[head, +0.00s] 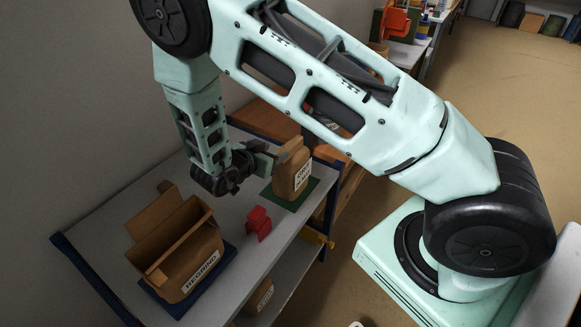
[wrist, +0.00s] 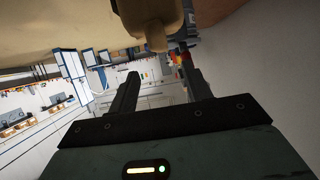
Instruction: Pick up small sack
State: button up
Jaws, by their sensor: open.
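The small tan sack (head: 292,174) stands upright on a green mat (head: 291,197) at the table's far right end, a white label with dark letters on its front. My gripper (head: 270,158) is level with its upper part, just left of it. In the wrist view the tan sack (wrist: 150,14) is at the top, its narrow end pointing down toward the gap between my fingertips (wrist: 159,62). The fingers are apart with nothing held. I cannot tell whether either touches the sack.
A red object (head: 258,223) stands between the two sacks. Another labelled sack (head: 260,297) is on the lower shelf. A wall borders the left.

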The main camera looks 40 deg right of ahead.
aim_at(289, 144)
jog(key=p+x, duration=0.3)
jog(key=x, duration=0.7)
jog(key=shift+w+a, duration=0.1)
grip_shut()
dwell(1.2)
